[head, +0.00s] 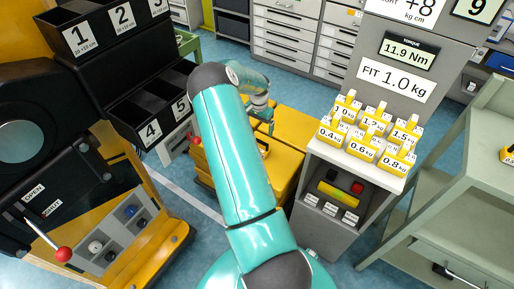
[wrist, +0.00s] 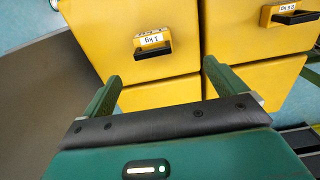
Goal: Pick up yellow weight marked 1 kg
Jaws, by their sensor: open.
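In the wrist view a small yellow block (wrist: 152,39) has a white label reading 1 kg, upside down, and a dark handle bar. It is at a larger yellow surface, ahead of the fingertips and apart from them. My gripper (wrist: 161,72) is open and empty, its two green fingers spread below the block in the picture. In the head view my gripper (head: 267,126) is small, above yellow boxes (head: 284,125), and its fingers are hard to make out. A dark handle shows just below it there.
Several yellow weights (head: 362,148) stand on a grey stand at right; one back label seems to read 1.0 kg. The display panel says FIT 1.0 kg (head: 397,79). A black numbered bin rack (head: 118,50) is at left. A second labelled handle (wrist: 294,16) is at upper right.

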